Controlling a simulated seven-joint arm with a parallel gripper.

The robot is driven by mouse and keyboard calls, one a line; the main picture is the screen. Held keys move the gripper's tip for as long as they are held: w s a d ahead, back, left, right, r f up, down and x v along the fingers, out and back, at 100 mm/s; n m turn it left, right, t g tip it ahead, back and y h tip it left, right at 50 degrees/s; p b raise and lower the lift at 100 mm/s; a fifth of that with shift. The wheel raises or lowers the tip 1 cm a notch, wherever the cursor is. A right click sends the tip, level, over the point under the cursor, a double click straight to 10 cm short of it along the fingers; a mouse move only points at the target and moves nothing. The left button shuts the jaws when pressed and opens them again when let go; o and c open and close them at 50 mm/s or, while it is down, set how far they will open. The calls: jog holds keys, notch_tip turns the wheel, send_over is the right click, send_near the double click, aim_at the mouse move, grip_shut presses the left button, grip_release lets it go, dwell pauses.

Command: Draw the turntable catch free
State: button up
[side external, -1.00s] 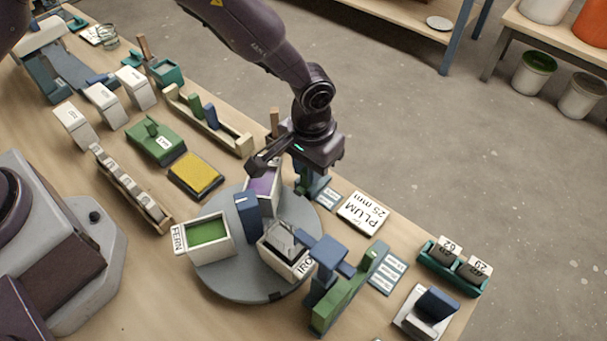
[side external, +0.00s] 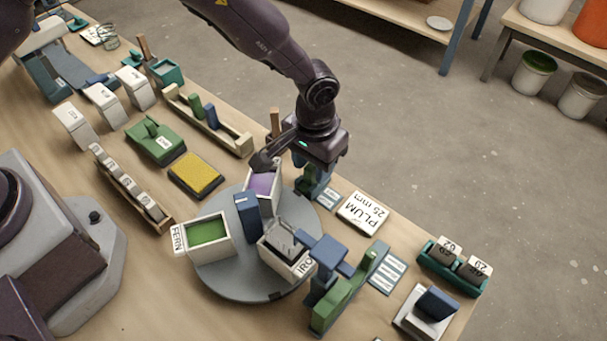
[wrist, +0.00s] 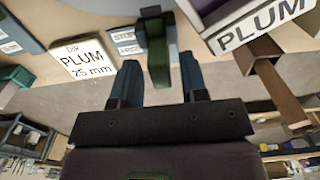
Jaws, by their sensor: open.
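The grey round turntable (side external: 228,283) carries a green-filled FERN bucket (side external: 209,254), a purple-filled bucket (side external: 264,182), a third bucket (side external: 287,266) labelled IRO-, and an upright blue block (side external: 247,216). The purple one's PLUM label (wrist: 262,22) shows in the wrist view. My gripper (wrist: 158,70) is open, its two blue fingers either side of a green upright piece (wrist: 158,62), which may be the catch. Contact cannot be told. In the side view this blue-and-green part (side external: 312,186) is partly hidden below my gripper, beside the turntable's far edge.
A blue-and-green fixture (side external: 335,285) stands at the turntable's right. A PLUM 25 mm card (side external: 363,212) lies right of my gripper. A brown upright piece (wrist: 265,72) is close on the right in the wrist view. A yellow pad (side external: 195,175) and green-and-blue rack (side external: 208,120) lie left.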

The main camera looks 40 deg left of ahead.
jog(key=shift+r, duration=3.55)
jog(key=shift+s+a+f+m+g, duration=0.15)
jog(key=shift+s+a+f+m, duration=0.1)
jog(key=shift+s, duration=0.15)
jog(key=shift+s+a+f+m+g, duration=0.15)
jog(key=shift+s+f+m, duration=0.1)
jog(key=shift+s, duration=0.1)
jog(key=s+a+r+t, duration=0.3)
jog(key=s+a+r, duration=0.6)
jog(key=r, duration=0.3)
jog(key=s+a+r+n+t, duration=0.1)
jog(key=s+a+r+t, duration=0.2)
jog(key=s+a+r, duration=0.7)
notch_tip(320, 180, up, 3)
jog(key=shift+s+a+f, duration=0.1)
jog(key=shift+s+a, duration=0.2)
jog(key=shift+a, duration=0.8)
